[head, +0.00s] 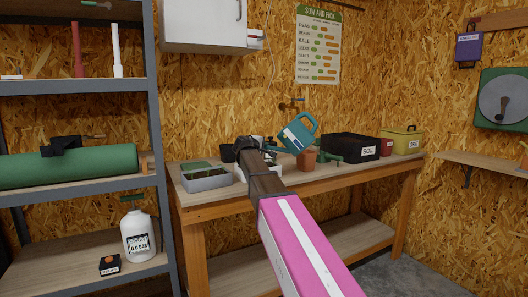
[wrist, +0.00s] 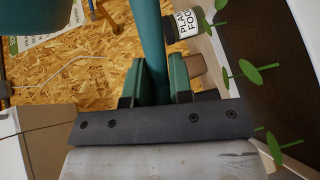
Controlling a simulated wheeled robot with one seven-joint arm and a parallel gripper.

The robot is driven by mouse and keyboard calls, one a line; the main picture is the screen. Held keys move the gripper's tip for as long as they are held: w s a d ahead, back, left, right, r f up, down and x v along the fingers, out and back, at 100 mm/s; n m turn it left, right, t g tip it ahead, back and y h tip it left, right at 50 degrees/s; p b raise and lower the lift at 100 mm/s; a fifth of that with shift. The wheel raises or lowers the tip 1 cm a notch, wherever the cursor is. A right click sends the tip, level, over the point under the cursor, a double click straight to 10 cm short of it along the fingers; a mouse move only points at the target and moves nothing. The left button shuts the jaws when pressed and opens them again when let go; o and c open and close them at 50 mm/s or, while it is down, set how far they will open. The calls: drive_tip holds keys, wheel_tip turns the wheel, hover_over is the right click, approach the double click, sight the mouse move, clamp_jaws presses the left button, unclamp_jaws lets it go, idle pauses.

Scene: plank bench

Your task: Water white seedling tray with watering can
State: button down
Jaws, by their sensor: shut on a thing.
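My gripper (wrist: 155,85) is shut on the teal handle of the watering can (wrist: 152,40). In the head view the watering can (head: 298,132) is held tilted above the bench, to the right of my wrist. Its spout end is not clear there. The white seedling tray (head: 240,173) lies on the bench, mostly hidden behind my arm in the head view. In the wrist view, seedlings with green leaves (wrist: 250,72) stand in dark soil at the right, beside a pale tray wall. I cannot see any water.
A grey seedling tray (head: 207,181) stands at the bench's left. A terracotta pot (head: 306,160), black soil box (head: 350,147), red pot (head: 386,147) and yellow box (head: 402,141) stand to the right. A plant food container (wrist: 186,22) is near the can. A shelf rack (head: 152,110) stands left.

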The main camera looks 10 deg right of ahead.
wheel_tip(320, 180, up, 4)
drive_tip(key=m+y, duration=0.1)
drive_tip(key=m, duration=0.2)
drive_tip(key=shift+f, duration=0.2)
drive_tip(key=r+m, duration=0.1)
drive_tip(key=r+m+y, duration=0.2)
drive_tip(key=r, duration=0.1)
drive_tip(key=shift+w+a+m+t, duration=0.2)
drive_tip(key=shift+a+m+t, duration=0.1)
drive_tip(key=shift+a+t, duration=0.1)
